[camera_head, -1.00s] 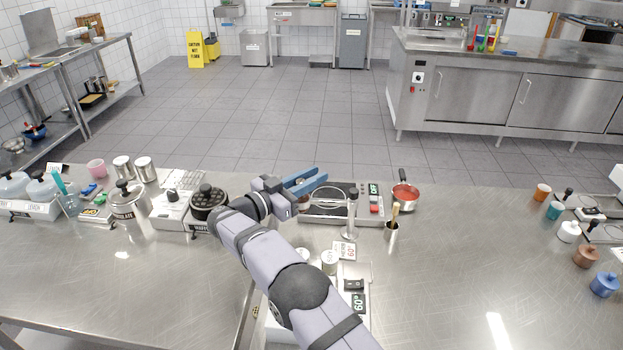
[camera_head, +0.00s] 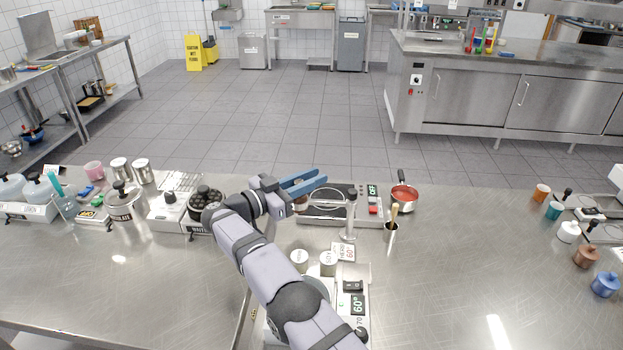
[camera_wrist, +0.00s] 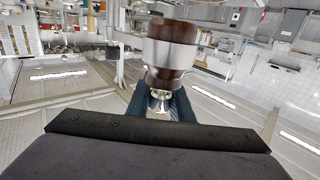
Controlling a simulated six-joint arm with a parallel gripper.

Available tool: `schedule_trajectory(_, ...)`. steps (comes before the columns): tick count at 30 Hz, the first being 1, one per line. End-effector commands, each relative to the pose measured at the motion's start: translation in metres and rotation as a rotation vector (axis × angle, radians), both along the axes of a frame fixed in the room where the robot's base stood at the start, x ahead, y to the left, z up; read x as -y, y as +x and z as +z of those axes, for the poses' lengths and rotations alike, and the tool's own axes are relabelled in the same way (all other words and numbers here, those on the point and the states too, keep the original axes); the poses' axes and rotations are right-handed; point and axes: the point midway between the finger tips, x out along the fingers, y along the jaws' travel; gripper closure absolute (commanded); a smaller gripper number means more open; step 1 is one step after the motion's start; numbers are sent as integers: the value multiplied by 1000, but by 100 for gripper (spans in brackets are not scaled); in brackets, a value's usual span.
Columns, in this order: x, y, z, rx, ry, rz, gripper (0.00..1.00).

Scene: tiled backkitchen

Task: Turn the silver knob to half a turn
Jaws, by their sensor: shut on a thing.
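My gripper (camera_head: 318,180), with two blue fingers, reaches out over the back of the steel counter, beside a hot plate. In the wrist view the fingers (camera_wrist: 160,104) are closed around a small silver knob (camera_wrist: 160,96). The knob sits on the end of a dark brown cylinder with a wide silver band (camera_wrist: 168,60), which stretches away from the fingers. In the head view a bit of brown (camera_head: 300,203) shows just below the gripper; the knob itself is hidden there. How far the knob is turned cannot be told.
The hot plate (camera_head: 372,218) and a red-filled pan (camera_head: 403,197) stand to the right. A waffle maker (camera_head: 205,198) is left. The counter's right middle is clear.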

Motion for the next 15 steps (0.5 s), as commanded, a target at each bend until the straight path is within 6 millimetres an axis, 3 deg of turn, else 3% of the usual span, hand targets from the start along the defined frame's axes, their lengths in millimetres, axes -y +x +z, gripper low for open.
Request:
schedule_trajectory(2, 0, 0, 1, 2, -1, 0, 100)
schedule_trajectory(3, 0, 0, 1, 2, -1, 0, 78)
schedule_trajectory(5, 0, 0, 1, 2, -1, 0, 64)
schedule_trajectory(15, -1, -1, 0, 1, 0, 1, 61)
